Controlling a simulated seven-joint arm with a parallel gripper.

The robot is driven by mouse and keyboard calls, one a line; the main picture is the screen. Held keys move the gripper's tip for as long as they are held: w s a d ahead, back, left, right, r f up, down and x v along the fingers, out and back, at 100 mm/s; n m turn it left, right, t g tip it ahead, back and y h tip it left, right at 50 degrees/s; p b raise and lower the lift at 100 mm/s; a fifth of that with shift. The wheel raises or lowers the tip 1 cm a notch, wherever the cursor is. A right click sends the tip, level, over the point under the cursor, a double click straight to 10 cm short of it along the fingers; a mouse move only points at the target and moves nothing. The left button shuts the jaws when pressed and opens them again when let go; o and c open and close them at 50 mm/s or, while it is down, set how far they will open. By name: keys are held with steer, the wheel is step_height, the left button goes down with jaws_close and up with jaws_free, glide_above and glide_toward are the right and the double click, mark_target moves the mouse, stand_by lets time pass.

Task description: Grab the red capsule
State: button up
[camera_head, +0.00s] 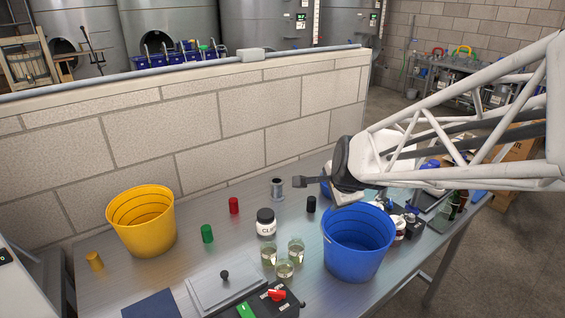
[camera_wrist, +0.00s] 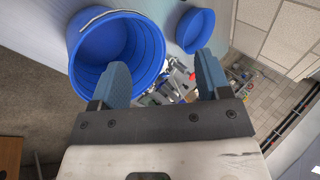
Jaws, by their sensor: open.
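The red capsule (camera_head: 234,205) is a small upright cylinder on the metal table, left of the white jar with the black lid and behind the green capsule. My gripper is open and empty, its two blue-grey fingers (camera_wrist: 162,68) spread apart in the wrist view. In the head view the gripper (camera_head: 312,183) is over the right part of the table, to the right of the red capsule and well apart from it. A small red spot shows past the fingers in the wrist view; I cannot tell what it is.
A blue bucket (camera_head: 358,262) stands close below my gripper, and a yellow bucket (camera_head: 141,238) stands at left. The green capsule (camera_head: 207,233), black capsule (camera_head: 311,204), white jar (camera_head: 266,228) and glass jars (camera_head: 285,268) share the middle. A block wall (camera_head: 190,120) runs behind.

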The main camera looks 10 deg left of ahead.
steer(key=w+a+f+m+t+y, duration=0.1)
steer(key=w+a+f+m, duration=0.15)
steer(key=w+a, duration=0.2)
steer(key=w+a+f+m+t, duration=0.1)
steer(key=w+a+f+m, duration=0.1)
steer(key=w+a+m, duration=0.3)
steer(key=m+t+y, duration=0.1)
steer(key=m+t, duration=0.3)
steer(key=m, duration=0.8)
glide_toward(233, 200)
steer(key=x, duration=0.3)
steer(key=shift+r, duration=0.2)
steer(key=shift+w, duration=0.1)
steer(key=shift+w+a+f+g, duration=0.15)
steer(key=shift+w+a+f, duration=0.1)
steer(key=shift+w, duration=0.3)
steer(key=shift+w+a+f+g, duration=0.15)
steer(key=shift+w+f, duration=0.1)
steer(key=shift+w, duration=0.25)
steer(key=shift+w, duration=0.15)
steer(key=shift+x, duration=2.5)
steer(key=shift+f, duration=0.1)
